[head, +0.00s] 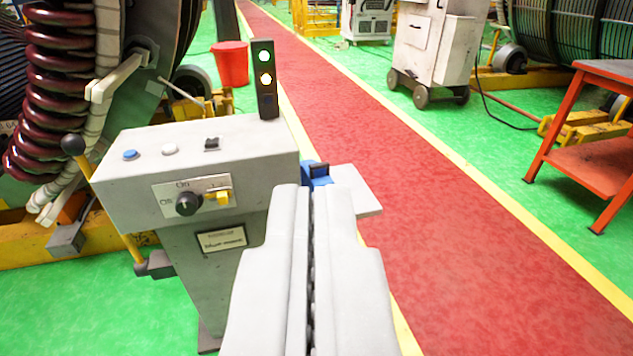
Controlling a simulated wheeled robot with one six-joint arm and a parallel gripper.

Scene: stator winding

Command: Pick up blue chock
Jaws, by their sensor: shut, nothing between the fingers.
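The blue chock (317,173) sits on a small grey shelf (358,190) at the right side of the control console (195,150). Part of it is hidden behind the tips of my gripper (316,190). My gripper reaches up from the bottom middle of the picture, its two grey fingers side by side with only a thin dark gap between them. It is shut and empty. In the picture its tips lie just below the chock; I cannot tell how far apart they are in depth.
The console carries knobs, buttons and a signal light (265,80) on top. A large coil machine (60,100) stands at left, a red bucket (231,64) behind. A red walkway (430,200) runs clear at right, with an orange table (590,130) beyond.

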